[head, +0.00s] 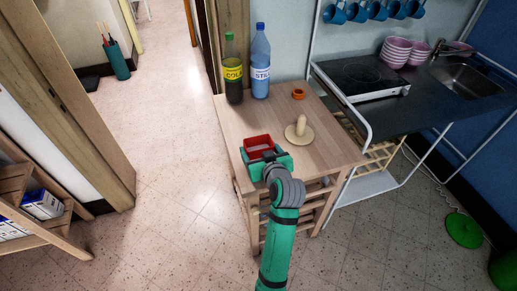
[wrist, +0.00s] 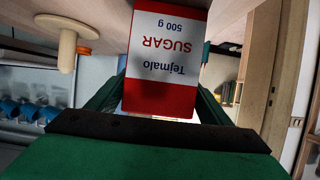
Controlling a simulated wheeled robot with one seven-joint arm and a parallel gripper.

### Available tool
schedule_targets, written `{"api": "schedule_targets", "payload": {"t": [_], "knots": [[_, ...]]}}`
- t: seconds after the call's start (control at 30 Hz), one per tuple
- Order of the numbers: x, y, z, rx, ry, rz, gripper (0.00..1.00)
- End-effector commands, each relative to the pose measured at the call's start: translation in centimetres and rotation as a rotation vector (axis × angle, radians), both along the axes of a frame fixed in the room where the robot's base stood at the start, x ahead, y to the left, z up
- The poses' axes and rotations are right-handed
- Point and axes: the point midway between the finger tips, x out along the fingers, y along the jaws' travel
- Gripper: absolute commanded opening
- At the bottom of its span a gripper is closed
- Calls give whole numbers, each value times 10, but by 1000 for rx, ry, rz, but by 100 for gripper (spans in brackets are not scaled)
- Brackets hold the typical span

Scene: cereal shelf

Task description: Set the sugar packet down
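The sugar packet (head: 258,143) is a red and white box at the near left part of the wooden table (head: 318,155). My gripper (head: 265,160) reaches it from the near side, with its fingers at either side. In the wrist view, the packet (wrist: 162,60) shows upside-down "SUGAR" lettering and sits between both fingers of my gripper (wrist: 160,100), which look closed against its sides. The packet's far end is cut off at the top of the wrist view. I cannot tell whether its base touches the tabletop.
A dark cola bottle (head: 233,70) and a blue bottle (head: 260,62) stand at the table's back left. An orange ring (head: 298,94) and a wooden stand with a peg (head: 300,130) are to the packet's right. The tabletop centre is clear.

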Motion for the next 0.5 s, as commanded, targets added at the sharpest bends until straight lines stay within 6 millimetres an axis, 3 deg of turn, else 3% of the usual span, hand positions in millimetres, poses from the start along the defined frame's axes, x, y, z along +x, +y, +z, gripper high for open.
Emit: {"api": "schedule_targets", "payload": {"t": [0.07, 0.5], "knots": [[0, 0, 0, 0, 0, -1, 90], [-7, -1, 6, -1, -2, 2, 90]]}}
